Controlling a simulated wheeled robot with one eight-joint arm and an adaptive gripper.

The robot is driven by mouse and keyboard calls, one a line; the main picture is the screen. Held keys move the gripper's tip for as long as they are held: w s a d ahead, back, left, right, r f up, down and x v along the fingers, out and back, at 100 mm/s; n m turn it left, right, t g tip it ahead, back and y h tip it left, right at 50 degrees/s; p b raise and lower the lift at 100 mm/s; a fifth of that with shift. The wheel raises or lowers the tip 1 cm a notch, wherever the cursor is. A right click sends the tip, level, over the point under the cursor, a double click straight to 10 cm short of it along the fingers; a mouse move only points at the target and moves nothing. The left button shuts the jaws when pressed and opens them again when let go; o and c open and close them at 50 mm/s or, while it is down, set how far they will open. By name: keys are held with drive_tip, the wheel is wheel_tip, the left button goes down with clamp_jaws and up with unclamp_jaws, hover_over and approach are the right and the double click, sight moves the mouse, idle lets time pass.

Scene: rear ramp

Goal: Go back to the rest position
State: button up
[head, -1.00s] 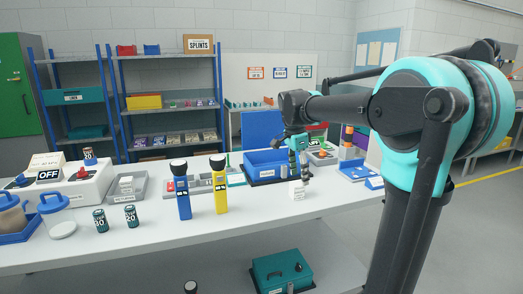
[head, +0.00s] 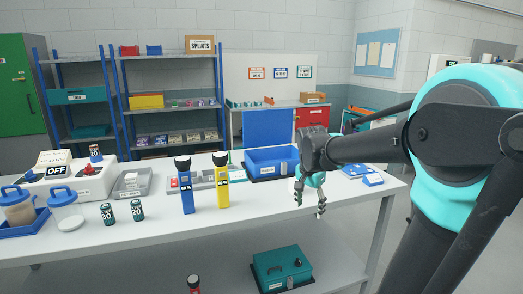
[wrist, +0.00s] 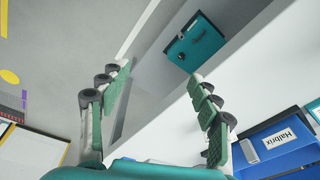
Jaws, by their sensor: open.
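My gripper (head: 310,208) hangs at the end of my arm above the front edge of the white table (head: 255,212), right of the yellow torch (head: 221,187). Its fingers point down, are spread apart, and hold nothing. In the wrist view, the two green-padded fingers (wrist: 160,75) stand wide apart with nothing between them. Beyond them show the table edge, the lower shelf and the floor.
A teal case (head: 282,270) sits on the lower shelf. Open floor lies right of the table.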

drive_tip(key=s+d+f+n+t+y, duration=0.1)
drive_tip(key=s+d+f+n+t, duration=0.1)
drive_tip(key=s+f+n, duration=0.6)
drive_tip(key=s+d+f, duration=0.1)
drive_tip(key=s+f, duration=0.5)
drive_tip(key=shift+s+f+n, duration=0.3)
drive_tip(key=shift+s+n, duration=0.1)
